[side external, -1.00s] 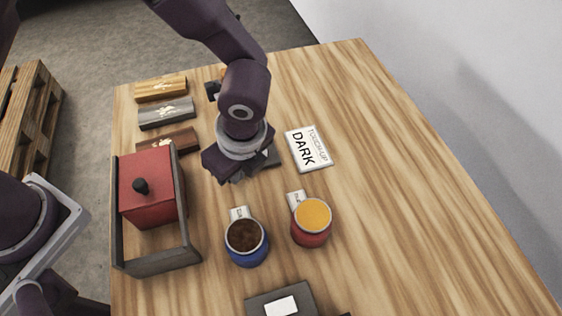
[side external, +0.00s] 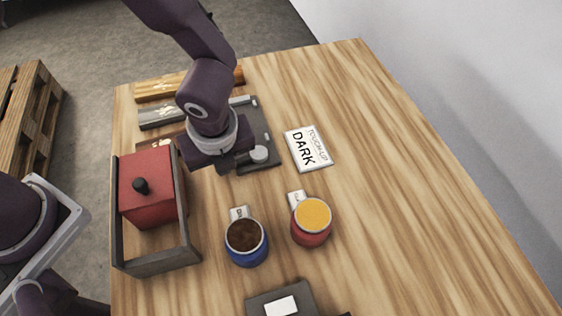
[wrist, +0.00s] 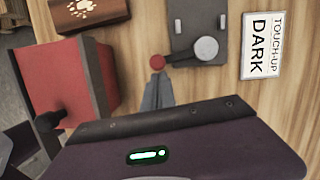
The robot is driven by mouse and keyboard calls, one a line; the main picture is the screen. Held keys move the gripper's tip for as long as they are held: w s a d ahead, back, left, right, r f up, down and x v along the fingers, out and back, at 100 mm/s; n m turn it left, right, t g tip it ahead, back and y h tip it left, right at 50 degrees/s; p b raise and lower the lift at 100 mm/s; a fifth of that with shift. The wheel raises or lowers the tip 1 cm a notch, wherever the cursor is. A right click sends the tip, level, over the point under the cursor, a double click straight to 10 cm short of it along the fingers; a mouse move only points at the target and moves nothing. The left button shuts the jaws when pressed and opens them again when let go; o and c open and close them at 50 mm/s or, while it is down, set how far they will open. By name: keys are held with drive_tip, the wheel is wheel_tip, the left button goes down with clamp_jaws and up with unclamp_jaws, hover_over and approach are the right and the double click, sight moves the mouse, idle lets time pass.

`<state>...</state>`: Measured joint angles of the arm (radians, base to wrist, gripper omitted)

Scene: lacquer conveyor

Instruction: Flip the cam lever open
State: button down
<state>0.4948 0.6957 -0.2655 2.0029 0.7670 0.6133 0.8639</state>
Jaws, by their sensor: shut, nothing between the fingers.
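The cam lever shows in the wrist view as a dark arm with a red ball knob (wrist: 157,62). It runs left from a round grey pivot (wrist: 206,48) on a dark plate (wrist: 190,18). In the side view the same plate (side external: 263,133) lies on the table, with the pivot (side external: 259,154) near its front end; my gripper hides the knob there. My gripper (wrist: 156,78) is shut and empty. In the wrist view its fingertips are just below the red knob; I cannot tell whether they touch it.
A red box (side external: 150,190) in a dark frame stands left of my gripper. A blue can (side external: 247,256) and a red can (side external: 311,236) stand in front. A "DARK" card (side external: 308,149) lies right of the plate. The table's right side is clear.

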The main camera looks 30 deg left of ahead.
drive_tip(key=shift+a, duration=0.1)
drive_tip(key=d, duration=0.1)
drive_tip(key=s+d, duration=0.2)
drive_tip(key=shift+s+d+r, duration=0.2)
drive_tip(key=shift+d+r, duration=0.05)
drive_tip(key=shift+d, duration=0.15)
drive_tip(key=v, duration=0.9)
drive_tip(key=shift+r, duration=0.25)
drive_tip(key=a+r+n, duration=0.7)
drive_tip(key=a+r, duration=0.1)
drive_tip(key=a, duration=0.1)
drive_tip(key=s+a+r+n+t+h, duration=0.1)
drive_tip(key=s+a+r+n+t, duration=0.1)
drive_tip(key=n, duration=0.7)
drive_tip(key=s+a+r+n+t+h, duration=0.1)
drive_tip(key=s+a+r+n, duration=0.3)
drive_tip(key=s+a+n, duration=0.3)
drive_tip(key=a+n, duration=0.2)
drive_tip(key=shift+n+t, duration=0.3)
drive_tip(key=shift+t, duration=0.1)
